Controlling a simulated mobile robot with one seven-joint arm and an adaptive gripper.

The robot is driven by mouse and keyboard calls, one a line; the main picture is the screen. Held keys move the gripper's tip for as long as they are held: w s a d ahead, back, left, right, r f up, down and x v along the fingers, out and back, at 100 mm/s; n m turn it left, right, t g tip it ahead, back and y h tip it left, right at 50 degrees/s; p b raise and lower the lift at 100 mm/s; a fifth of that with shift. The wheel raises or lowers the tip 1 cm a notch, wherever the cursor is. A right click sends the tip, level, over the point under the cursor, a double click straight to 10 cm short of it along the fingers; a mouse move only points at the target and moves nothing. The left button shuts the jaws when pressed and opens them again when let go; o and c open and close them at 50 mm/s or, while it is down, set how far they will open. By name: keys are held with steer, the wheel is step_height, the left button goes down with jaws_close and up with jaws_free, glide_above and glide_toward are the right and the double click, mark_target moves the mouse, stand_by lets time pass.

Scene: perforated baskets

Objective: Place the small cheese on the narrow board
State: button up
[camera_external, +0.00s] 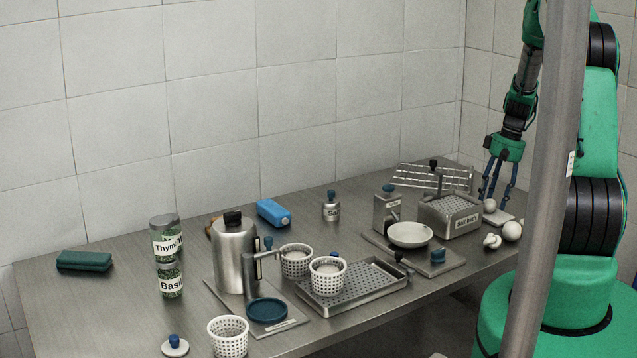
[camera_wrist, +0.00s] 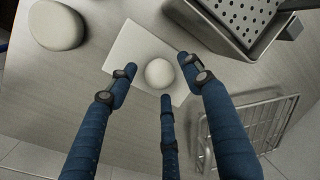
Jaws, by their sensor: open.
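The small cheese, a small white ball (camera_external: 490,205), rests on the narrow board, a pale flat slab (camera_external: 502,217) at the table's right end. In the wrist view the small cheese (camera_wrist: 159,72) lies on the bare white board (camera_wrist: 127,47), near its middle. My gripper (camera_external: 495,196) is over the board with its blue fingers pointing down. In the wrist view the three fingers of my gripper (camera_wrist: 158,78) are spread around the cheese, with gaps visible between them and it.
A larger white rounded piece (camera_external: 512,231) and a small knotted white piece (camera_external: 492,241) lie in front of the board. A perforated metal box (camera_external: 450,216) stands close on the left. A wire rack (camera_external: 432,177) is behind. Baskets and jars fill the table further left.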

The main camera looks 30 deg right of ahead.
steer(key=v, duration=1.1)
steer(key=shift+p, duration=0.35)
steer(key=shift+a+r, duration=0.1)
steer(key=s+a+r+n+t+h, duration=0.1)
steer(key=s+a+r+t+h, duration=0.1)
steer(key=a+r, duration=2.5)
steer(key=s+a+r+n+t, duration=0.1)
steer(key=s+a+r, duration=0.4)
steer(key=s+a, duration=0.65)
steer(key=s+a+t, duration=0.2)
steer(key=s+a, duration=0.9)
steer(key=s, duration=0.1)
steer(key=shift+s+n+h, duration=0.25)
steer(key=shift+n+h, duration=0.05)
steer(key=shift+n, duration=0.1)
